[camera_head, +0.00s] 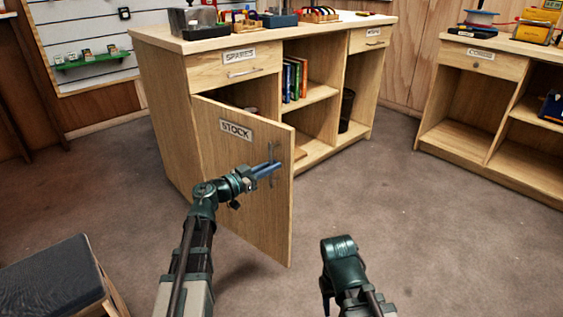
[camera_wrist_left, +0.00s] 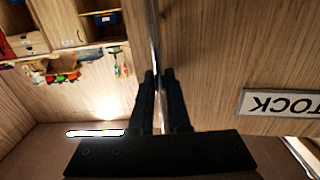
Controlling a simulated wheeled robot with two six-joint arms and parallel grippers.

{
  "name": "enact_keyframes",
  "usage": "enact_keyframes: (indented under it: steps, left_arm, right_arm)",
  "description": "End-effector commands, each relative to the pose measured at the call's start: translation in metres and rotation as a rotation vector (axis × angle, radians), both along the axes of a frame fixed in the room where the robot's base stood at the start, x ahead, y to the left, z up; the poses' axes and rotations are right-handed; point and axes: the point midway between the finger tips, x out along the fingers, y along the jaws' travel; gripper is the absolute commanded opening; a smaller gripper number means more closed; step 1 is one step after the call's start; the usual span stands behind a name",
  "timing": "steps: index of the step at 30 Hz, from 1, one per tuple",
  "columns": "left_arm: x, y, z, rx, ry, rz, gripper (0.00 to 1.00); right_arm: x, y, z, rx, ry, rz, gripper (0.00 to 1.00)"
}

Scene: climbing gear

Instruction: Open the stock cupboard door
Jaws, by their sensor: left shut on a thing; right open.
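The stock cupboard door (camera_head: 235,200) is a light wood panel with a white STOCK label (camera_head: 236,131). It stands partly open, swung out from the front of the wooden counter. A thin metal handle (camera_head: 274,150) runs upright near its free edge. My left gripper (camera_head: 266,170) is shut on this handle. In the left wrist view the handle (camera_wrist_left: 154,40) passes between the dark fingers, and the upside-down label (camera_wrist_left: 280,104) is at the right. My right arm (camera_head: 345,265) is low in the head view, apart from the door; its fingertips are hidden.
The counter (camera_head: 170,110) has a SPARES drawer (camera_head: 238,68) above the door and open shelves with books (camera_head: 293,80) beside it. A second wooden unit (camera_head: 480,120) stands at the right. A dark-topped box (camera_head: 50,283) is at the lower left. Carpet in front is clear.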

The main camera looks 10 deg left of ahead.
Motion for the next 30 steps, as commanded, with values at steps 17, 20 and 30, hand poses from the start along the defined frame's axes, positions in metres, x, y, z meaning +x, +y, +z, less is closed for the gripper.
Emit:
enact_keyframes:
  steps: [17, 20, 30]
  left_arm:
    - [-0.040, 0.033, 0.000, -0.001, 0.000, -0.009, 0.00]
    - [-0.040, 0.033, 0.000, -0.001, 0.000, -0.010, 0.00]
    - [-0.040, 0.033, 0.000, -0.001, 0.000, -0.009, 0.34]
  right_arm:
    - [0.000, 0.000, 0.000, 0.000, 0.000, 0.000, 0.50]
    - [0.000, 0.000, 0.000, 0.000, 0.000, 0.000, 0.50]
    - [0.000, 0.000, 0.000, 0.000, 0.000, 0.000, 0.50]
